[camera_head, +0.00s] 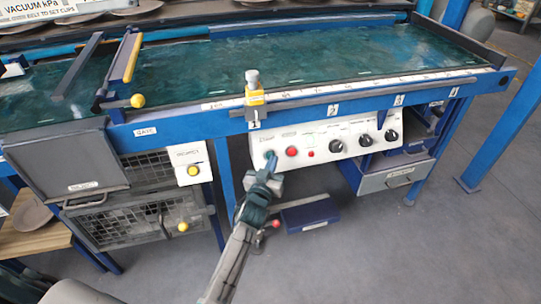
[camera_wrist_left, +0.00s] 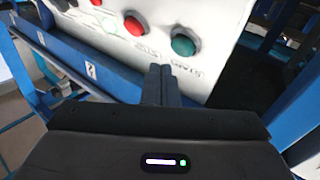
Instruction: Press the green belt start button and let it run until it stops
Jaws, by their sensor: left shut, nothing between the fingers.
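The green start button (camera_wrist_left: 183,43) shows whole in the left wrist view, on the white control panel (camera_wrist_left: 215,20) beside a red button (camera_wrist_left: 134,25). In the head view, the panel (camera_head: 345,150) hangs under the front edge of the blue-framed table, and the green button is mostly hidden behind my gripper. My left gripper (camera_head: 268,158) is shut and empty, its fingertips in front of the panel's left end. In the wrist view the shut fingers (camera_wrist_left: 160,72) end just below and left of the green button, apart from it in the picture. The green belt (camera_head: 300,62) covers the table. My right gripper is not in view.
Black knobs (camera_head: 366,140) sit on the panel's right half. A yellow clamp-like part (camera_head: 254,97) stands on the table edge above the panel. A grey box and wire cage (camera_head: 150,215) are at left, a grey drawer (camera_head: 395,177) at right.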

